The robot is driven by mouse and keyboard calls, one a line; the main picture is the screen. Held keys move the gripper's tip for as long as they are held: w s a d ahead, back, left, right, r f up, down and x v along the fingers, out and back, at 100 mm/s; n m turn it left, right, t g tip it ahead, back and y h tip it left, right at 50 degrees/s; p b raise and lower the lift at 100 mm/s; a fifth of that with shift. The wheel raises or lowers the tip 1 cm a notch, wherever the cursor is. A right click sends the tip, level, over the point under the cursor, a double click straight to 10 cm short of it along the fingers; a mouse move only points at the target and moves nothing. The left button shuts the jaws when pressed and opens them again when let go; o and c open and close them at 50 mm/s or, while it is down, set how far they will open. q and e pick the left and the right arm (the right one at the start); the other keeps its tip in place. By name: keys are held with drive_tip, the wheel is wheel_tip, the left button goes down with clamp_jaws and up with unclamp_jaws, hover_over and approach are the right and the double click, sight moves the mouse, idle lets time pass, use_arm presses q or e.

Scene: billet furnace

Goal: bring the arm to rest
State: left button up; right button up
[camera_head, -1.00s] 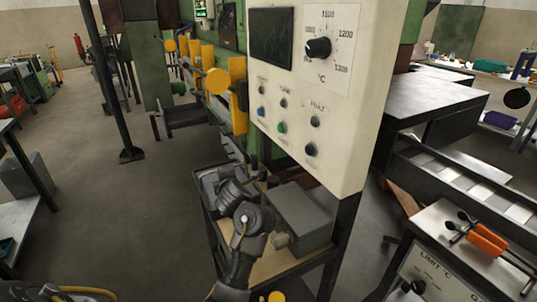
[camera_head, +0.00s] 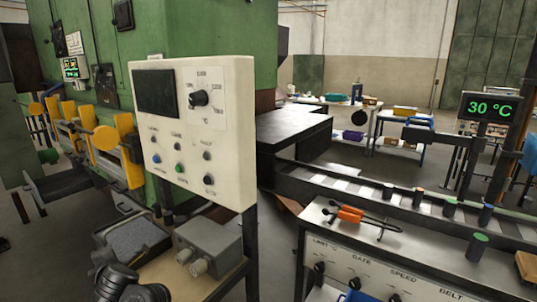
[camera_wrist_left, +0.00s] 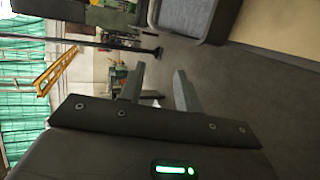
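My left gripper (camera_wrist_left: 158,70) shows in the left wrist view with its two grey fingers apart and nothing between them. Floor and distant equipment show beyond it. In the head view, dark links of my arm stand at the bottom left edge, in front of the low stand (camera_head: 215,279). The gripper's fingers cannot be made out there. My right gripper is in neither view.
The white control panel (camera_head: 225,130) and grey box (camera_head: 208,246) stand close by. A grey tray (camera_head: 133,243) lies beside the box. At right are the conveyor (camera_head: 345,195), orange-handled tongs (camera_head: 352,214) on a console (camera_head: 400,240), and a 30 °C display (camera_head: 489,107).

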use_arm(q)
drive_tip(key=s+d+f+m+h, duration=0.7)
drive_tip(key=s+d+f+m, duration=0.45)
drive_tip(key=f+m, duration=0.35)
drive_tip(key=s+d+f+m+g+h, duration=0.1)
drive_tip(key=s+d+f+m+g, duration=0.15)
drive_tip(key=s+m, duration=0.4)
drive_tip(key=s+d+f+m+g+h, duration=0.1)
drive_tip(key=s+d+m+g, duration=0.15)
drive_tip(key=s, duration=0.75)
drive_tip(key=s+d+f+m+g+h, duration=0.1)
drive_tip(key=s+d+f+m, duration=0.15)
drive_tip(key=s+m, duration=0.4)
drive_tip(key=s+f+g, duration=0.1)
drive_tip(key=s+f, duration=0.1)
drive_tip(key=f, duration=1.2)
drive_tip(key=s+f+g, duration=0.1)
drive_tip(key=s+f, duration=0.1)
drive_tip(key=f, duration=1.2)
drive_tip(key=s+a+f+g, duration=0.1)
drive_tip(key=s+a+f, duration=0.1)
drive_tip(key=s+f, duration=1.1)
drive_tip(key=shift+s+f+n, duration=0.35)
drive_tip(key=shift+s, duration=0.65)
